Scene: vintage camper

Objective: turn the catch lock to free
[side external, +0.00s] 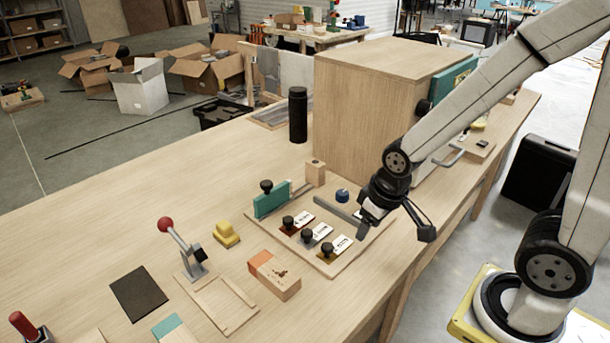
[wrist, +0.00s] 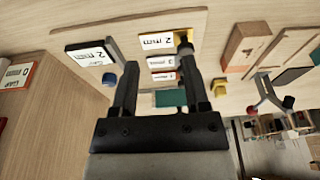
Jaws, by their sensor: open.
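I cannot tell for certain which part is the catch lock. A wooden board (side external: 318,262) carries several black knobs beside white label plates (side external: 308,236), a teal upright piece (side external: 271,200) with a black knob, a blue knob (side external: 342,195) and a grey bar (side external: 338,213). My gripper (side external: 394,226) is open and empty over the board's right end, its fingers wide apart. In the wrist view my gripper (wrist: 159,62) has the label plates (wrist: 157,42) between and beyond its fingers. The blue knob (wrist: 108,79) is left of the left finger; the teal piece (wrist: 170,98) shows between the fingers.
A large wooden cabinet (side external: 360,110) stands behind my gripper. A black cylinder (side external: 298,115) stands left of it. An orange-ended block (side external: 274,275), a yellow piece (side external: 226,233) and a red-knobbed lever clamp (side external: 188,250) lie left of the board. The table's far-left surface is clear.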

